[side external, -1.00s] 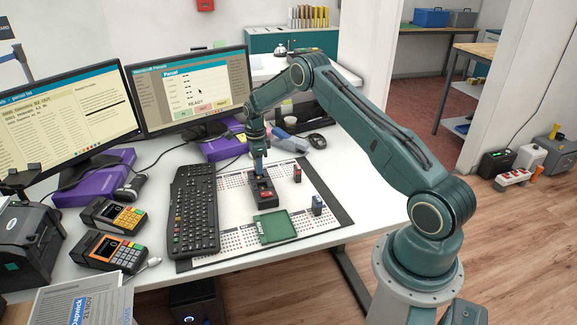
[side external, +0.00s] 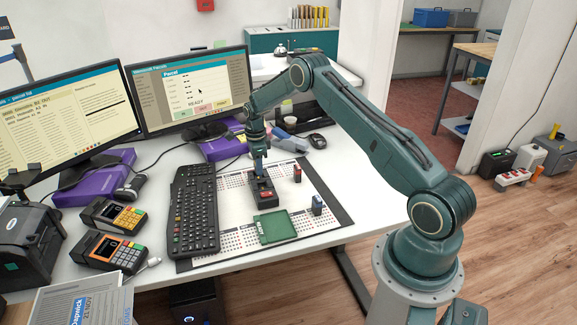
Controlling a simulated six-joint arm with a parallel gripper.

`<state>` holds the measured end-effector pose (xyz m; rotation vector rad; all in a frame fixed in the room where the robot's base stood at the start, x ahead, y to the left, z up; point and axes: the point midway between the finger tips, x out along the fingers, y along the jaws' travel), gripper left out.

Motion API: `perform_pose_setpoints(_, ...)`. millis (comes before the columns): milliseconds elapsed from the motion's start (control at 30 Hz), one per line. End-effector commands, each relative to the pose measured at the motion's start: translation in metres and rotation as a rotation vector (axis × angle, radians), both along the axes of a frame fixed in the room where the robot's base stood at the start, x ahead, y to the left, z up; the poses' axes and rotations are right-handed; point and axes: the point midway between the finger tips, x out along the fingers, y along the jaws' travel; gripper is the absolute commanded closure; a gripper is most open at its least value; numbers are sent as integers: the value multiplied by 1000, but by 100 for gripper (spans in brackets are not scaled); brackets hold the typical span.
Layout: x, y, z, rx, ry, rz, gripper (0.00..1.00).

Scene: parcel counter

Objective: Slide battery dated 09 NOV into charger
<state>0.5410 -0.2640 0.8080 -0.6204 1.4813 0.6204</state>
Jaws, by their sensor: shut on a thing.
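A dark charger (side external: 263,195) with a red part on its front stands on the white dotted board. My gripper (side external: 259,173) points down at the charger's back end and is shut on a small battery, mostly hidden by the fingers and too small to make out. I cannot tell how deep the battery sits in the charger. A small red and dark battery (side external: 297,174) stands upright to the right of the charger. A blue-grey and dark battery (side external: 317,206) stands at the board's right front. No date can be read on any of them.
A green tray (side external: 275,227) lies on the board (side external: 225,245) in front of the charger. A black keyboard (side external: 193,210) lies close on the left. The desk's right side is clear.

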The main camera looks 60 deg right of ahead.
Motion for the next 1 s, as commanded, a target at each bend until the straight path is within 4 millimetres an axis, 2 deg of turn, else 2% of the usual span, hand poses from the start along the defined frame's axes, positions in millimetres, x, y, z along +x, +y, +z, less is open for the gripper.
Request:
perform_pose_setpoints(800,0,0,-15,-1,-1,0,92)
perform_pose_setpoints(833,0,0,-14,-1,-1,0,62)
perform_pose_setpoints(933,0,0,-14,-1,-1,0,42)
perform_pose_setpoints(1000,0,0,-14,-1,-1,0,42)
